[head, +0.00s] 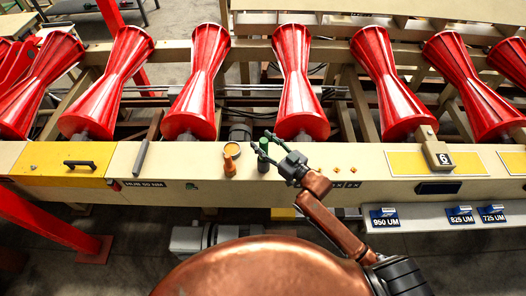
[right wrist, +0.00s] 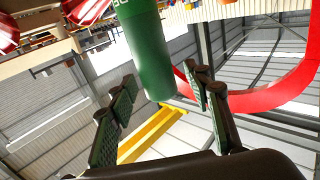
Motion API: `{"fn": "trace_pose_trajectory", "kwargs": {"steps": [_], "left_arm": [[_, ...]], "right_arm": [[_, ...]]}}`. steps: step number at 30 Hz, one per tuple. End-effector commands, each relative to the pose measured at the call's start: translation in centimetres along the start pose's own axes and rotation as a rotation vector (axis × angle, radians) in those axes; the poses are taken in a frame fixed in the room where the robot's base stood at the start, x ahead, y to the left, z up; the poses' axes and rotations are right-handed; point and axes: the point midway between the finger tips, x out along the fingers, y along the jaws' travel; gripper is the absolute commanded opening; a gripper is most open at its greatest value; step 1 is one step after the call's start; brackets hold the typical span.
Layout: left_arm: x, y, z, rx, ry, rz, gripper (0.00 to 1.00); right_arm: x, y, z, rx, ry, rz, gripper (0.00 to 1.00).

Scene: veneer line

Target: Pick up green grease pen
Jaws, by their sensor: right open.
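The green grease pen (head: 263,160) stands upright on the cream front beam of the line, left of my right gripper. My right gripper (head: 268,145) is open, and its dark green fingers reach left to the pen's upper part. In the right wrist view the pen is a large green cylinder (right wrist: 149,52) ahead of the open right gripper (right wrist: 160,88), lying roughly in line with the gap between the two fingers. I cannot tell whether a finger touches it. My left gripper is not in view.
An orange container (head: 230,164) stands just left of the pen. Red waisted rollers (head: 298,85) line up behind. A yellow panel with a handle (head: 62,160) is at left. Blue labels (head: 384,217) sit on a lower ledge.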

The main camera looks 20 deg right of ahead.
Motion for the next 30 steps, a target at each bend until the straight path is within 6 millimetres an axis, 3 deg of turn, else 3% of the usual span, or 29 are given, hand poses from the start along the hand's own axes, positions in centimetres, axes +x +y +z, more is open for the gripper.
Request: {"fn": "trace_pose_trajectory", "kwargs": {"steps": [7, 26, 30], "left_arm": [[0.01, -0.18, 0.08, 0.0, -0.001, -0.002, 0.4], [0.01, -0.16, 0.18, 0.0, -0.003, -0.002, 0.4], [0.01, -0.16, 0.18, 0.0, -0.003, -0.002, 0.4]], "right_arm": [[0.1, -0.01, 0.05, 0.0, 0.0, 0.0, 0.44], [0.07, 0.01, 0.03, -0.001, 0.0, 0.0, 0.01], [0.07, 0.01, 0.03, -0.001, 0.0, 0.0, 0.0]]}}
